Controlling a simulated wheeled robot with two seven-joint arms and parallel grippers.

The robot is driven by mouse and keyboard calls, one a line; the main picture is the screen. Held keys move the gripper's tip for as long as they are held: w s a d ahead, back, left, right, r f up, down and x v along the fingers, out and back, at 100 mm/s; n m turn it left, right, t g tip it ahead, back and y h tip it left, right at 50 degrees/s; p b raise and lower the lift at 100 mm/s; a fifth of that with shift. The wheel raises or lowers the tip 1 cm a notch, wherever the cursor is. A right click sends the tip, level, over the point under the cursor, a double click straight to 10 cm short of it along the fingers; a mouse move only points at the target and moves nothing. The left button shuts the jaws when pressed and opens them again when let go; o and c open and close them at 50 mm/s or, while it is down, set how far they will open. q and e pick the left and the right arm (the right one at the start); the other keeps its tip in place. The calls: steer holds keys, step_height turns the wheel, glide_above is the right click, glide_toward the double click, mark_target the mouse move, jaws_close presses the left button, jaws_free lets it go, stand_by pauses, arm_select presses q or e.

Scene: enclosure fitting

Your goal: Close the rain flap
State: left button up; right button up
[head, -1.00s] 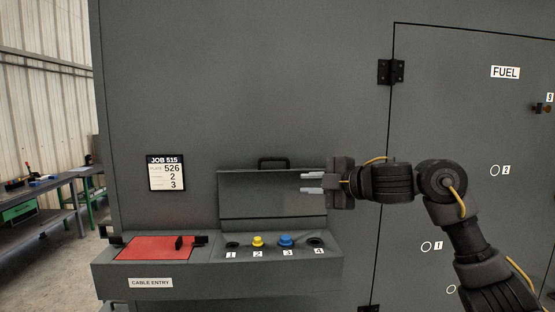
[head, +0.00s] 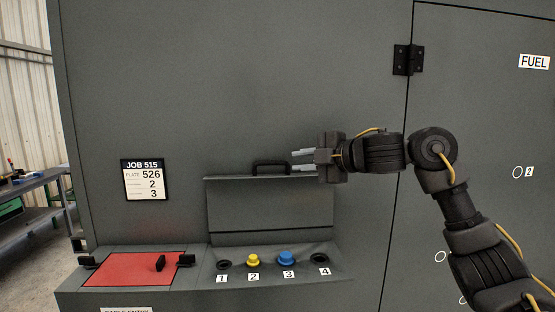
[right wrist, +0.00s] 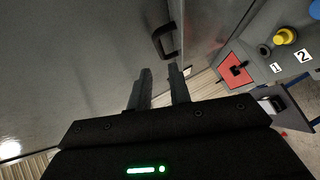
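The rain flap (head: 255,205) is a grey panel standing raised behind the row of numbered ports. Its black handle (head: 271,168) sits on its top edge. My right gripper (head: 302,160) is open and empty, just right of the handle at about its height, fingers pointing left. In the right wrist view the handle (right wrist: 165,42) lies just ahead of the two parted fingertips (right wrist: 161,80), with nothing between them. I cannot tell the exact depth gap to the handle. My left gripper is not in view.
Below the flap, a ledge holds a yellow plug (head: 254,260) at 2 and a blue plug (head: 286,258) at 3; ports 1 and 4 look empty. A red plate (head: 135,268) lies to the left. A job card (head: 143,179) hangs above it. The FUEL door (head: 480,120) is right.

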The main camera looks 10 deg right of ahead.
mark_target(275, 164)
steer(key=p+x, duration=0.3)
steer(key=x, duration=0.4)
steer(key=shift+w+a, duration=0.15)
steer(key=shift+w, duration=0.2)
steer(key=shift+w+a+f+p, duration=0.25)
steer(key=shift+a+p, duration=0.1)
steer(key=shift+p, duration=0.1)
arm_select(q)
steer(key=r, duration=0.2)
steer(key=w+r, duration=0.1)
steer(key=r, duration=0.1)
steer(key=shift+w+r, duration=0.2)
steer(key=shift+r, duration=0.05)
arm_select(e)
steer(key=shift+w, duration=0.1)
jaws_close()
